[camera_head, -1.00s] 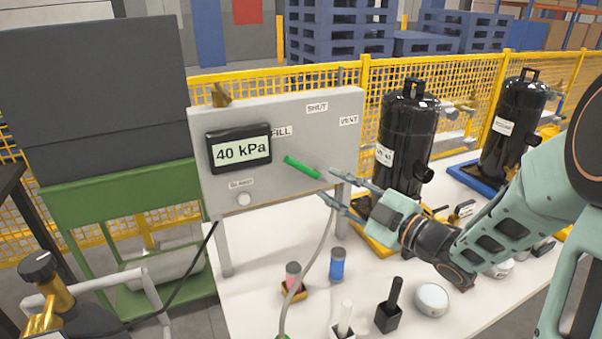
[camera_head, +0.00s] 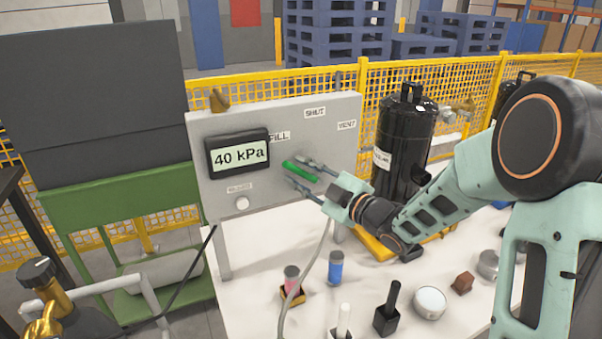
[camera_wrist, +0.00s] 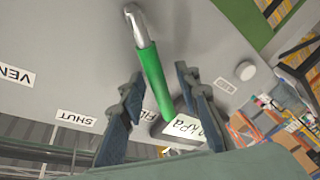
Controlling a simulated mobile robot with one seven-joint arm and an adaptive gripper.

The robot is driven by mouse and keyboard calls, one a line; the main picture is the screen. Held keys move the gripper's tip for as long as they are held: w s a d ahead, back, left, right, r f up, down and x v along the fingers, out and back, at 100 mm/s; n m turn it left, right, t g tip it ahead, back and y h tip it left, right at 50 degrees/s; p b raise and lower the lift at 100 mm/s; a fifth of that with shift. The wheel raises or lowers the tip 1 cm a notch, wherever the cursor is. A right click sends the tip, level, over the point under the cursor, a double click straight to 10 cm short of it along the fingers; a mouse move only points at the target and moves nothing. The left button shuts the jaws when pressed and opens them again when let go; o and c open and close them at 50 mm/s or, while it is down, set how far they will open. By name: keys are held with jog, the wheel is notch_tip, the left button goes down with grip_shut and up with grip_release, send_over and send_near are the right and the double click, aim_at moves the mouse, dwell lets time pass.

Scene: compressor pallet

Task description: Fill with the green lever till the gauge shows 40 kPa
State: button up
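The green lever (camera_head: 301,171) sits on the front of the grey panel (camera_head: 215,201) and points toward the FILL label (camera_head: 281,137). The gauge (camera_head: 238,153) on the panel reads 40 kPa. My gripper (camera_head: 298,173) is open, with its fingers on either side of the lever. In the wrist view the green lever (camera_wrist: 153,80) lies between the two spread fingers, with gaps on both sides. The SHUT label (camera_head: 315,113) and VENT label (camera_head: 347,125) are on the panel's upper right.
A white knob (camera_head: 242,203) is below the gauge. A black tank (camera_head: 404,140) stands right of the panel, behind my arm.

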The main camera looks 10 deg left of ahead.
grip_shut()
jog(key=shift+w+d, duration=0.1)
dwell(0.4)
jog(key=m, duration=0.2)
jog(key=w+d+r+m+t+b, duration=0.1)
jog(key=m, duration=0.1)
jog(key=d+m+b, duration=0.1)
jog(key=m, duration=0.1)
jog(key=shift+w+d+r+t+y, duration=0.1)
jog(key=shift+w+r+t+y, duration=0.2)
jog(key=shift+r, duration=0.1)
jog(key=shift+w+d+r+m+t+b, duration=0.1)
jog(key=shift+w+d+m+t+b, duration=0.2)
jog(key=shift+m, duration=0.55)
jog(key=shift+w+d+r+m+t+b, duration=0.15)
jog(key=shift+w+d+m+t+b, duration=0.2)
jog(key=shift+m, duration=0.45)
jog(key=shift+w+d+r+m+t+b, duration=0.15)
jog(key=shift+d+m+t, duration=0.2)
jog(key=shift+m, duration=0.5)
grip_release()
jog(key=shift+d, duration=0.1)
